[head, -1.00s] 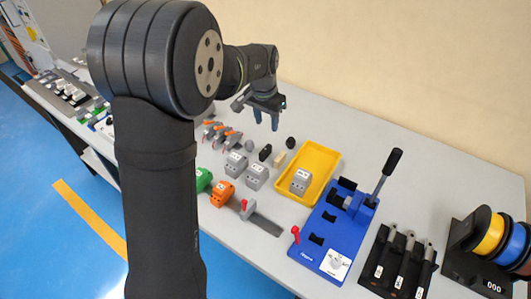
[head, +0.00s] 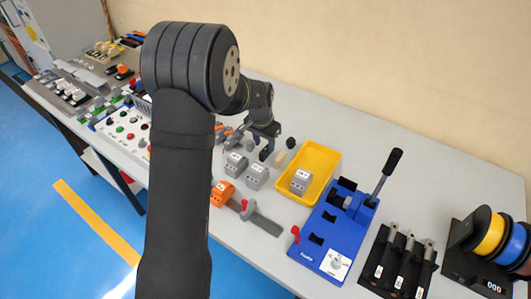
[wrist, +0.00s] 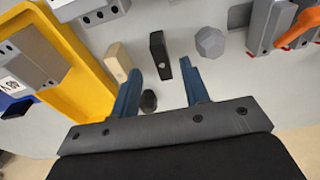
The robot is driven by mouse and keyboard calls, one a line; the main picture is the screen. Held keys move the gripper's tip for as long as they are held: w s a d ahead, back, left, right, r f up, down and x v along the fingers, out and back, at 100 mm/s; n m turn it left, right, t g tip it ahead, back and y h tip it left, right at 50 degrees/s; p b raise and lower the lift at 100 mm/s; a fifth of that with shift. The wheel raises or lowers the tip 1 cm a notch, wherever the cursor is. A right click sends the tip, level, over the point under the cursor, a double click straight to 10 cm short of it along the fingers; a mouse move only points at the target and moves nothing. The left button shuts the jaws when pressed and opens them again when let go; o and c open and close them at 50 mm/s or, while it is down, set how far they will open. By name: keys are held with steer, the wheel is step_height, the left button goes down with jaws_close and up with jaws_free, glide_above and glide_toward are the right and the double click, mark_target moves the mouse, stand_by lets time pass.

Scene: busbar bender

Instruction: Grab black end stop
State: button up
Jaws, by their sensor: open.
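The black end stop, a small upright dark block with a light spot on its face, shows in the wrist view (wrist: 159,52). In the head view the end stop (head: 265,155) is partly hidden behind my gripper. My gripper (head: 263,138) is low over the table there. In the wrist view its two blue fingers (wrist: 161,70) are spread apart, with nothing held between them. The end stop appears between and just beyond the fingertips, and I cannot tell whether either finger touches it.
A beige block (wrist: 117,62) stands left of the end stop, a grey faceted knob (wrist: 210,42) right of it. A dark round knob (wrist: 148,100) shows between the fingers. The yellow tray (head: 327,158), blue bender (head: 330,240) and grey blocks (head: 257,176) are nearby.

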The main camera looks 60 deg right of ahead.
mark_target(265, 149)
steer(key=f, duration=0.2)
steer(key=d+f, duration=0.1)
steer(key=f, duration=0.1)
steer(key=shift+w+f, duration=0.1)
steer(key=shift+f, duration=0.25)
jaws_close()
steer(key=shift+r, duration=0.15)
